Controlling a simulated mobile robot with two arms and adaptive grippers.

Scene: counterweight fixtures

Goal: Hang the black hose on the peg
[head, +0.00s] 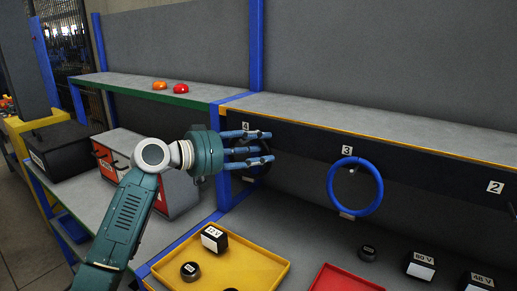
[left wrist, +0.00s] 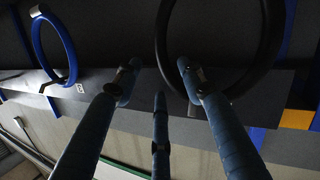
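The black hose is a dark ring at the label 4 spot on the dark rail; in the head view (head: 265,170) my fingers partly cover it. In the left wrist view the black hose (left wrist: 275,45) is large, with its near side by the fingertips. My left gripper (head: 268,149) reaches in from the left in front of the hose. Its fingers are straight and spread apart; it also shows in the left wrist view (left wrist: 158,80). My right gripper is not in view.
A blue hose ring (head: 377,190) hangs by label 3; it also shows in the left wrist view (left wrist: 37,45). Below are a yellow tray (head: 262,262) with black weights and a red tray (head: 340,279). A shelf (head: 370,115) runs above the rail.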

